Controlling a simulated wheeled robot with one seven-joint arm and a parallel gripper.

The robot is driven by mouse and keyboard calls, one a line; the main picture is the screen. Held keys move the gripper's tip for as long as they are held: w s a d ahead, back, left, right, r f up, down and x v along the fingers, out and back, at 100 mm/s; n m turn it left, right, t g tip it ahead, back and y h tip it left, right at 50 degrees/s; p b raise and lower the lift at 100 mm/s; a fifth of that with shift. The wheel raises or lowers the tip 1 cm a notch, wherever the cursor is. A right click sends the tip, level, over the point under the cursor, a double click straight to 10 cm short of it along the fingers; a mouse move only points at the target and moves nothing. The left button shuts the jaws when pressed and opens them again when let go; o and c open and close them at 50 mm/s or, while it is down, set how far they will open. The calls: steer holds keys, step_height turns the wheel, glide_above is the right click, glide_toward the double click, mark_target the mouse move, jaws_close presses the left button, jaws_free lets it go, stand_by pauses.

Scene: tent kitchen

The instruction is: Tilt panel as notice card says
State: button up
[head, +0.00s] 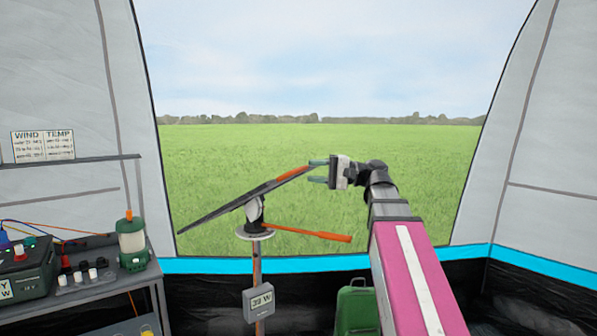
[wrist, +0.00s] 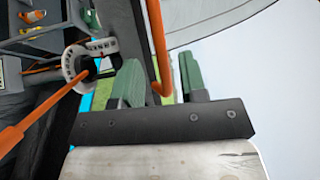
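The dark panel (head: 232,207) sits tilted on a post, its left end low and its right end raised. An orange bar (head: 292,174) runs along the raised end; it also shows in the wrist view (wrist: 157,45). My gripper (head: 318,172) is at that raised end, its green fingers open and spread to either side of the bar. In the wrist view my gripper (wrist: 160,80) shows gaps between bar and fingers. The notice card (head: 43,146), headed WIND and TEMP, hangs at the left; its small rows are unreadable.
An orange lever (head: 305,234) sticks out right below the panel. A marked white ring (wrist: 75,62) surrounds the pivot. A shelf (head: 95,285) with a lantern (head: 132,243) stands left; a green container (head: 356,308) stands low.

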mark_target(302, 170)
steer(key=shift+w+a+r, duration=0.1)
steer(key=shift+w+a, duration=0.05)
steer(key=shift+a, duration=2.2)
jaws_close()
